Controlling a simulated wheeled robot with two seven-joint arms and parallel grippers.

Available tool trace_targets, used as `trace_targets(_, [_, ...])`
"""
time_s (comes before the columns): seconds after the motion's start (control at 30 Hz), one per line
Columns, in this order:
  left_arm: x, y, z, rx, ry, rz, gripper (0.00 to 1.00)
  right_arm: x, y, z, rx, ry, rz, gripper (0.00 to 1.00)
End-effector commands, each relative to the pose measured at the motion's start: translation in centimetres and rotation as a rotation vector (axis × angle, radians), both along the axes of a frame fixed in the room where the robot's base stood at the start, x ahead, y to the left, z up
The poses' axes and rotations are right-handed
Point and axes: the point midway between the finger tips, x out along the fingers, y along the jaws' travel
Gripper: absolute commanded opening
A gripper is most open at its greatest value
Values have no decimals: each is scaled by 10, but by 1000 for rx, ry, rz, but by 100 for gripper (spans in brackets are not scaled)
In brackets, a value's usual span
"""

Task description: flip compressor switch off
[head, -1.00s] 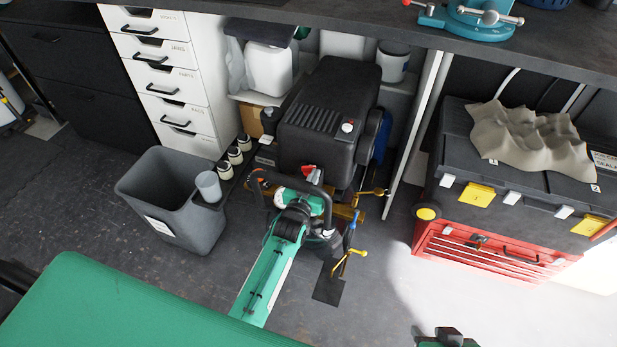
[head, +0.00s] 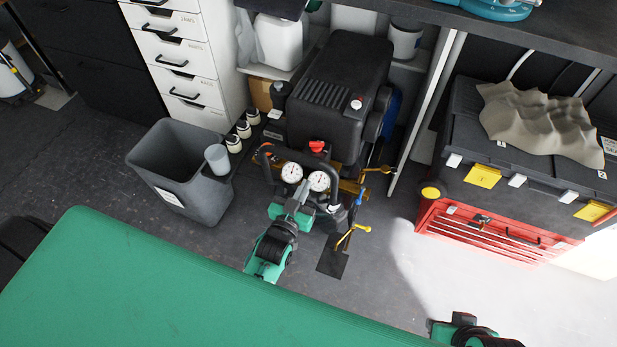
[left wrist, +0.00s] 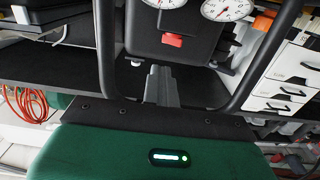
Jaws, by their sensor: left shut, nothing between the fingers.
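The compressor (head: 325,110) is a black unit under the bench, with two round white gauges and a black tube handle at its front. Its red switch (head: 317,147) sits just above and between the gauges; it also shows in the left wrist view (left wrist: 173,40). My left gripper (head: 303,190) is shut and empty, just below the gauges in the head view. In the left wrist view its closed fingers (left wrist: 161,75) point toward the compressor, apart from the red switch and between the handle's bars. I cannot tell the switch's position. My right gripper is not clearly visible.
A grey bin (head: 180,165) stands left of the compressor. A red tool chest (head: 490,235) stands to the right. Yellow-handled valves (head: 362,228) stick out at the compressor's right front. The dark bench top (head: 420,25) overhangs above. Part of my right arm shows at the bottom right.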

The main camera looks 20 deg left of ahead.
Motion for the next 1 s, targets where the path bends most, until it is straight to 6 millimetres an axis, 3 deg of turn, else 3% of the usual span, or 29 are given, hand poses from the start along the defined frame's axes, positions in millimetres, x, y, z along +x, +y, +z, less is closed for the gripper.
trace_targets(0.47, [-5,1,0,0,6,0,0,-1,-1,0,-3,8,-2,36])
trace_targets(0.63, [-13,6,-1,8,99,-6,0,-1,-1,0,-3,8,-2,36])
trace_targets(0.77, [-30,11,-1,19,256,-17,0,-1,-1,0,-3,7,-2,36])
trace_targets(1.0, [-88,16,4,41,595,-52,0,-1,-1,0,-2,7,-1,36])
